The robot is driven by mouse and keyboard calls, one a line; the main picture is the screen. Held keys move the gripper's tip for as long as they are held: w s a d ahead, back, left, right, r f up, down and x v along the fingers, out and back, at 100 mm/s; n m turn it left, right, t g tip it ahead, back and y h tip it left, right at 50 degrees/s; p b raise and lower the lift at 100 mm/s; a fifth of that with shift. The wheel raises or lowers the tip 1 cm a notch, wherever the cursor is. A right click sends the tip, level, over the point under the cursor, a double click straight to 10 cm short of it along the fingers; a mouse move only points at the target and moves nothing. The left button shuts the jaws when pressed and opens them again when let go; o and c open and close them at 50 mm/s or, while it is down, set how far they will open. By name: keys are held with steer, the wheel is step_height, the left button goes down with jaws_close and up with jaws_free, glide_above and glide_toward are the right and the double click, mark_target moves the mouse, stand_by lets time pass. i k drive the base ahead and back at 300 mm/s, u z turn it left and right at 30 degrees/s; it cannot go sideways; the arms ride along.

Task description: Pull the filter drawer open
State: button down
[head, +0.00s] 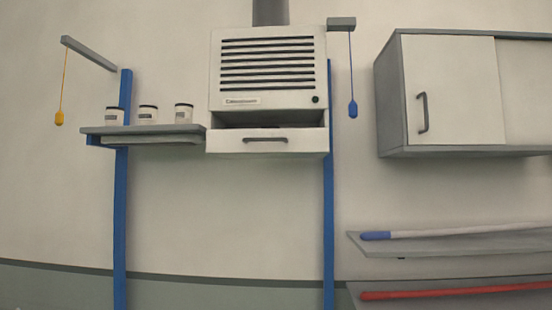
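In the head view, a white box unit (268,80) with dark horizontal vents hangs high on the wall at the upper middle. Below its vents is the filter drawer (225,141), with a white front and a dark grey bar handle (265,140). The drawer front stands forward of the unit, and a dark gap shows above it, so it is at least partly open. What is inside the drawer cannot be seen. My gripper is not in view, and nothing is seen touching the handle.
A shelf (143,130) with three small jars adjoins the unit at left. A yellow pull cord (60,117) and a blue pull cord (353,109) hang on either side. A wall cabinet (455,90) and ledges with long poles are at right. The wall below the drawer is clear.

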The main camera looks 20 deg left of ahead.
mark_target(298, 140)
steer(key=z, duration=0.05)
steer(key=k, duration=0.5)
steer(key=u, duration=0.9)
steer(key=i, duration=0.8)
steer(key=z, duration=0.45)
